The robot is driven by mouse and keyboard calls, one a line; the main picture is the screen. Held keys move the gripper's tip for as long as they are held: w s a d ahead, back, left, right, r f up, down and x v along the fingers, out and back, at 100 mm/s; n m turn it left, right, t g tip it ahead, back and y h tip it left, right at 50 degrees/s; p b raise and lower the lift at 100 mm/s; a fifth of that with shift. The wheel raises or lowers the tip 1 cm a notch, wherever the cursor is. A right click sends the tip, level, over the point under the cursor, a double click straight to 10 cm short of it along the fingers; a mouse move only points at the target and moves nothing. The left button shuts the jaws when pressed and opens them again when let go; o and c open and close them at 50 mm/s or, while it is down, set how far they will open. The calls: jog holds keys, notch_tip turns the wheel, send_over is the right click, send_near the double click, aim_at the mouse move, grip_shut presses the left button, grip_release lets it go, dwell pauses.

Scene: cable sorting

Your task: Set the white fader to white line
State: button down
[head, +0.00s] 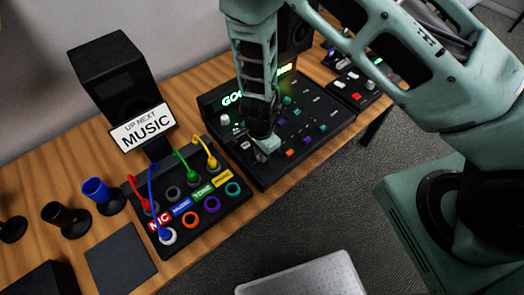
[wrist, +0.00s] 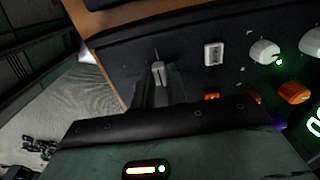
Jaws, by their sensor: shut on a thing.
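My gripper (head: 265,150) points down at the near left part of the black mixer panel (head: 262,178) in the head view. In the wrist view, its fingers (wrist: 160,86) are shut on a small pale cap, which appears to be the white fader (wrist: 158,70). A thin slot shows just beyond the cap. In the head view my gripper hides the fader. I cannot make out the white line in either view.
A white switch (wrist: 213,54) and white knobs (wrist: 264,52) sit beside the fader. Orange and purple knobs are near my fingers. Left of the mixer is a cable patch box (head: 207,226) with several plugged cables. A sign reading MUSIC (head: 143,128) stands behind it.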

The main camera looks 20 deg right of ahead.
jog(key=c, duration=1.4)
grip_release()
jog(key=shift+r, duration=0.15)
notch_tip(320, 180, up, 17)
jog(key=p, duration=0.2)
jog(key=s+d+r+n+b, duration=0.1)
jog(key=s+r+n, duration=1.4)
jog(key=s+n, duration=0.4)
jog(key=shift+r+n+y, duration=0.3)
jog(key=shift+r+n, duration=0.1)
jog(key=shift+n, duration=0.8)
